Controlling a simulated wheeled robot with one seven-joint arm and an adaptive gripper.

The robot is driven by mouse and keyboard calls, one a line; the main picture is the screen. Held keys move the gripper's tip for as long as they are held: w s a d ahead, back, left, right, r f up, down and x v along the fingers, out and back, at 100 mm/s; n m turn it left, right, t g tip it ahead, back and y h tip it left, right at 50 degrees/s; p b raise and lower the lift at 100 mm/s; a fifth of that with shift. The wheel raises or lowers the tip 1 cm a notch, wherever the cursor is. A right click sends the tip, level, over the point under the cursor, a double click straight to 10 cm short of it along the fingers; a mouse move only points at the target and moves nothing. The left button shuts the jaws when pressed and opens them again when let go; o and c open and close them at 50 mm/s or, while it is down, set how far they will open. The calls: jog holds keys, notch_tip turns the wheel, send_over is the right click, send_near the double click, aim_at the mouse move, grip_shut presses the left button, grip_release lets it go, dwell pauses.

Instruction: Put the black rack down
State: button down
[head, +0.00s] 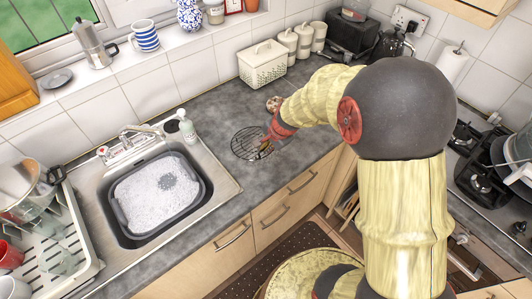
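The black rack (244,141) is a round wire rack. In the head view it shows over the grey worktop, right of the sink. It looks roughly level and flat. I cannot tell whether it rests on the worktop or hangs just above it. My gripper (264,148) is at the rack's right edge, at the end of my arm reaching in from the right. The fingers are small and partly hidden by my wrist, so I cannot see whether they are closed on the wire.
Left of the rack is a sink (225,187) with a grey basin (203,207) of suds. A soap bottle (187,127) stands at its back right corner. A cream bread bin (262,68) and canisters stand behind. A white dish rack (88,262) is far left. Worktop (215,105) behind the rack is bare.

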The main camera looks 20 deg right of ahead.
notch_tip(320, 180, down, 3)
jog(key=shift+r+b, duration=0.2)
jog(key=shift+b, duration=0.1)
jog(key=c, duration=2)
grip_release()
jog(key=shift+c, duration=0.2)
